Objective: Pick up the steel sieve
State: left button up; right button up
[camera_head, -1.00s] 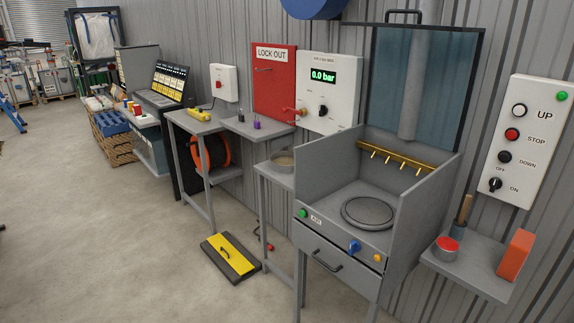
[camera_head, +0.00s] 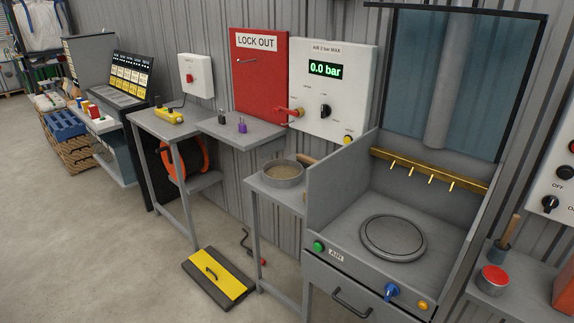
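The steel sieve (camera_head: 283,174) is a round, shallow metal pan with a tan inside. It rests on a small grey stand (camera_head: 262,191) left of the grey cabinet. A brown handle-like piece (camera_head: 307,160) shows at its back right; I cannot tell whether it belongs to the sieve. Neither of my grippers is in view.
The open-topped grey cabinet (camera_head: 335,205) with a round plate (camera_head: 393,238) stands right of the sieve. A grey shelf (camera_head: 240,133) with small locks is at its left. A black and yellow pedal (camera_head: 218,278) lies on the floor. Bare floor (camera_head: 90,250) is at left.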

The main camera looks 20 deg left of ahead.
aim_at(278, 173)
jog(key=i+j+z, duration=0.1)
jog(key=j, duration=0.3)
jog(key=i+j+z, duration=0.1)
jog(key=i+j, duration=0.15)
jog(key=j, duration=0.2)
jog(key=i+j, duration=0.2)
jog(key=j, duration=0.2)
jog(key=i+j+z, duration=0.15)
jog(key=j, duration=0.3)
jog(key=i+j+z, duration=0.1)
jog(key=j, duration=0.35)
jog(key=i+j+z, duration=0.1)
jog(key=j, duration=0.35)
jog(key=i+j+z, duration=0.1)
jog(key=j, duration=0.35)
jog(key=i, duration=0.05)
